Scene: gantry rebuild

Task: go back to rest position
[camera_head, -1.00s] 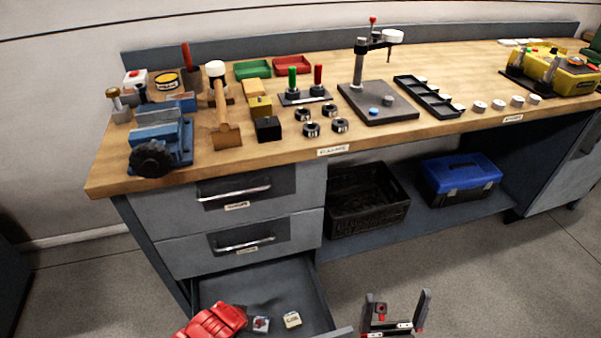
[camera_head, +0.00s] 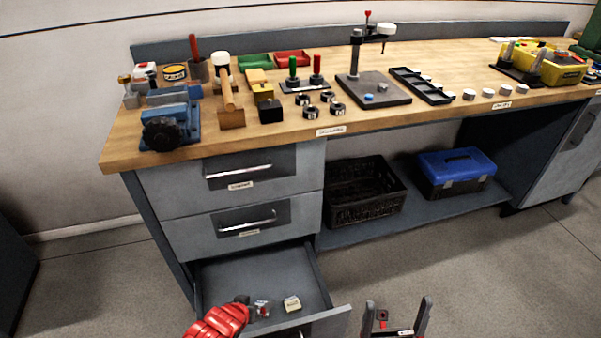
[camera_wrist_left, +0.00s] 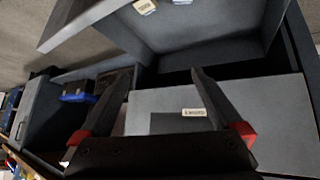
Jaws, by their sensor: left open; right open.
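In the head view, a red part of my left arm (camera_head: 218,321) rises at the bottom, in front of the open drawer (camera_head: 330,322). Its fingers are not clear there. In the left wrist view, my left gripper (camera_wrist_left: 158,75) is open and empty, its dark fingers apart with red at their bases. It faces the drawer fronts. My right gripper (camera_head: 398,303) is at the bottom edge of the head view, right of the open drawer, with fingers up, open and empty. Its arm is out of frame.
The open drawer holds a cream box (camera_head: 292,304) and a small item (camera_head: 262,308). The workbench (camera_head: 230,137) carries tools and parts. A black crate (camera_head: 366,207) and a blue toolbox (camera_head: 455,172) sit on the shelf. Floor at the right is clear.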

